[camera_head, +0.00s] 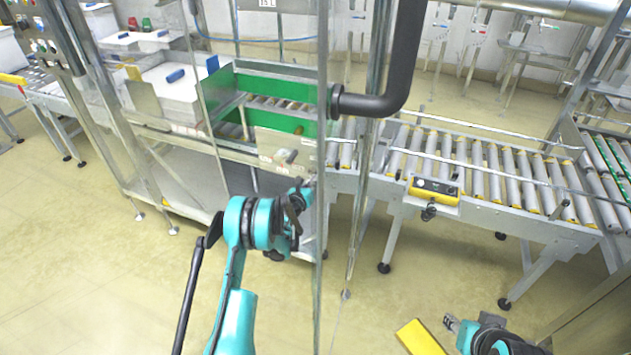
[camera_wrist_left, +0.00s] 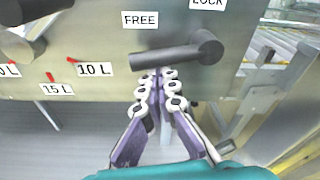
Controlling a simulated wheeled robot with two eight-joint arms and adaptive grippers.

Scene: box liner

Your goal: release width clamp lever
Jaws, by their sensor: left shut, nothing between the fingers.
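The clamp lever (camera_wrist_left: 175,54) is a dark grey bar on a round pivot, on a grey-beige panel (camera_wrist_left: 110,42). Its bar points left from the pivot and lies nearly level under the FREE label (camera_wrist_left: 140,19). The LOCK label (camera_wrist_left: 207,3) is cut off at the top right. My left gripper (camera_wrist_left: 158,82) is shut and empty, its fingertips just below the lever's bar; I cannot tell whether they touch. In the head view, my left gripper (camera_head: 298,194) is at the machine's front, small and partly hidden by its arm. My right gripper (camera_head: 454,324) is low at the right, far from the machine.
A roller conveyor (camera_head: 480,170) runs right from the green-framed machine (camera_head: 230,88). A thin upright post (camera_head: 358,215) and a black bent pipe (camera_head: 402,60) stand near my left arm. The front floor is mostly clear.

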